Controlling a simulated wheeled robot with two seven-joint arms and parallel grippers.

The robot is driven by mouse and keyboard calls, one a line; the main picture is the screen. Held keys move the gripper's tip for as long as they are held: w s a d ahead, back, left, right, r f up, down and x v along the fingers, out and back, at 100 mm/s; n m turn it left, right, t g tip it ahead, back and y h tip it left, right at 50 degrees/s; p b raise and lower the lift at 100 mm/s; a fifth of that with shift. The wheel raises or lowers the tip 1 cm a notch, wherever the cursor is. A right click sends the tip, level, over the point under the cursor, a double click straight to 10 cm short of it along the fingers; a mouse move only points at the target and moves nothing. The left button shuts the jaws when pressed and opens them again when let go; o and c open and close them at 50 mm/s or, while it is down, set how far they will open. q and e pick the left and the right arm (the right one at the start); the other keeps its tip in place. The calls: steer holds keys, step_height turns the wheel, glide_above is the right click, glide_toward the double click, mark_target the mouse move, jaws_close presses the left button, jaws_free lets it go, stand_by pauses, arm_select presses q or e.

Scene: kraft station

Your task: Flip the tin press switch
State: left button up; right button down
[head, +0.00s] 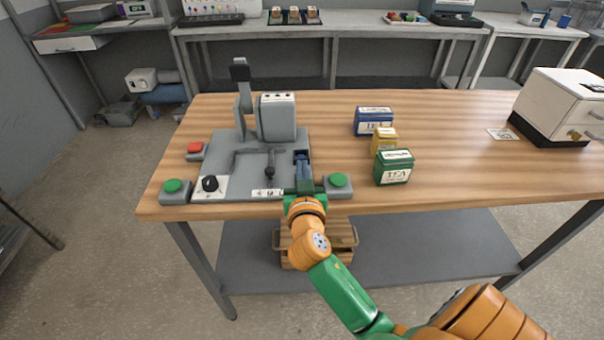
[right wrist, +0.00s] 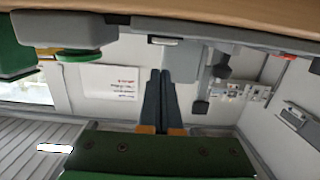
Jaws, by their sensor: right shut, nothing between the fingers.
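The tin press (head: 225,155) stands at the left of the wooden table, a grey base plate with an upright grey head (head: 277,118) and a raised lever (head: 241,85). A slotted grey plate with a black-knobbed stick (head: 269,170) is on its front part. A black rotary knob (head: 209,184) sits on a white plate at its front left corner. I cannot tell for certain which part is the switch. My right gripper (head: 302,158) is shut and empty at the right edge of the base. Its closed fingers also show in the right wrist view (right wrist: 160,75). My left gripper is out of view.
Green buttons on grey boxes flank the press, left (head: 174,187) and right (head: 338,181); a red button (head: 195,148) is behind the left one. Blue (head: 374,122), yellow (head: 384,137) and green (head: 394,168) tea tins stand to the right. A white machine (head: 560,105) stands far right.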

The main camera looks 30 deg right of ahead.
steer(key=shift+f, duration=1.15)
